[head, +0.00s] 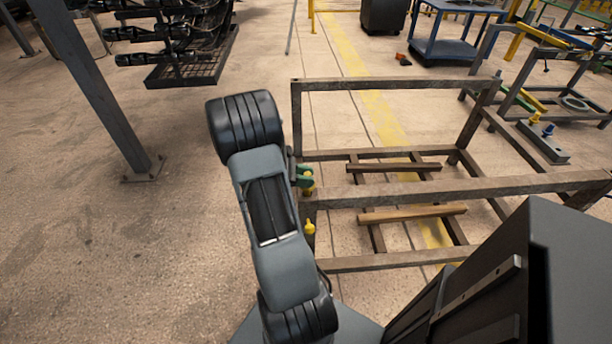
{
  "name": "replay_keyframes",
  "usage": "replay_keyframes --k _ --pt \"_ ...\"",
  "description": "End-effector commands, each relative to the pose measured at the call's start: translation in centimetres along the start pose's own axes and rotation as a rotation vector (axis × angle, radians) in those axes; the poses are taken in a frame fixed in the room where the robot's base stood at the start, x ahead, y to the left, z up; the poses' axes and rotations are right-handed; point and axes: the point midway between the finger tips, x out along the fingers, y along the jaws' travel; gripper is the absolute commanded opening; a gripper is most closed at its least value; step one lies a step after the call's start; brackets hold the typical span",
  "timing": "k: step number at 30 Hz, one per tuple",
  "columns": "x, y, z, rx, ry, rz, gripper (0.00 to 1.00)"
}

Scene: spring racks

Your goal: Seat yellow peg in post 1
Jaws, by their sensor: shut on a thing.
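My gripper (304,177) is at the left end of the near rail of the brown metal rack, mostly hidden behind my arm. Its green fingers are shut on a small yellow piece (308,190), which looks like a yellow peg. Another yellow piece (309,228) shows just below, at the rack's near left corner post. I cannot tell whether the held piece touches the post or sits in it. No post number can be read.
The rack (420,189) spans the middle right, with wooden bars (412,213) inside. A grey block (543,142) at right carries a yellow and a blue peg. A steel column (95,95) stands at left. The floor at lower left is clear.

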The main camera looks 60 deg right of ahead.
Motion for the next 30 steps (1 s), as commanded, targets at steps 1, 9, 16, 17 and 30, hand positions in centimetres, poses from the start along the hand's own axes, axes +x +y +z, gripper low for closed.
replay_keyframes --k 1,9,16,17,30 --pt "0.0 0.0 -0.1 0.001 -0.001 0.000 0.00" --pt "0.2 0.0 -0.7 0.001 -0.001 0.001 0.00" --pt "0.4 0.0 -1.2 0.001 -0.001 0.001 0.00" --pt "0.4 0.0 -1.3 0.001 -0.001 0.001 0.00" --pt "0.7 0.0 -2.3 0.000 -0.001 0.001 0.00"
